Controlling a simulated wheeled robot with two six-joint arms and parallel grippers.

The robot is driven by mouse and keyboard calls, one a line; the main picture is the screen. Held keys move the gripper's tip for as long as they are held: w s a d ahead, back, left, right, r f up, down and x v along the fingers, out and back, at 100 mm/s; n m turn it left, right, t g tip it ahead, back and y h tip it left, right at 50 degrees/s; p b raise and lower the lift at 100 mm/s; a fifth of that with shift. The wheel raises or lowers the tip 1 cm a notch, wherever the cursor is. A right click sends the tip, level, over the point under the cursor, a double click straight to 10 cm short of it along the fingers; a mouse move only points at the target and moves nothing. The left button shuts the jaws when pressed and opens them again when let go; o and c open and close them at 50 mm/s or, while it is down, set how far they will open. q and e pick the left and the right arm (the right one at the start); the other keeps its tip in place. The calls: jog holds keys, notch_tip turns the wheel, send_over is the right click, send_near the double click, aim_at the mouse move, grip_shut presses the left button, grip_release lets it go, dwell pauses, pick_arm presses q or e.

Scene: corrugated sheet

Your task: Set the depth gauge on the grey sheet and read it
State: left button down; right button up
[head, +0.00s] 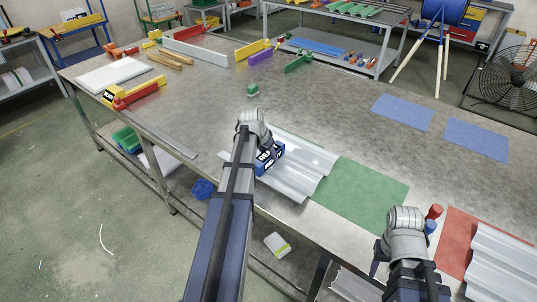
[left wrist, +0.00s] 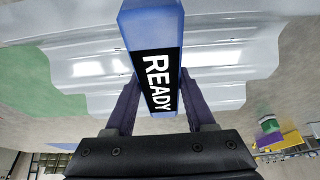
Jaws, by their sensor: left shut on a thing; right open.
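The depth gauge (head: 270,157) is a blue block with a black display. My left gripper (head: 262,152) is shut on it, with a purple finger on each side in the left wrist view (left wrist: 158,105). There the gauge (left wrist: 150,30) shows the white word READY. The grey corrugated sheet (head: 313,160) lies under and around the gauge; it also shows in the left wrist view (left wrist: 225,65). I cannot tell whether the gauge touches the sheet. My right gripper (head: 376,266) is open at the table's front edge, partly hidden by its own wrist.
A green mat (head: 368,195) lies right of the sheet. Another corrugated sheet (head: 500,265) lies on a red mat (head: 455,235). A small green object (head: 252,90) stands behind the gauge. Two blue mats (head: 403,112) lie at right. The middle of the metal table (head: 330,100) is clear.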

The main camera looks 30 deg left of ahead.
pick_arm(q)
jog(key=shift+f, duration=0.35)
dwell(0.4)
jog(key=shift+c, duration=0.8)
grip_release()
jog(key=shift+r, duration=0.1)
jog(key=p+v, duration=0.7)
jog(key=shift+s+r, duration=0.15)
jog(key=shift+r, duration=0.25)
jog(key=shift+f, duration=0.1)
jog(key=shift+d, duration=0.15)
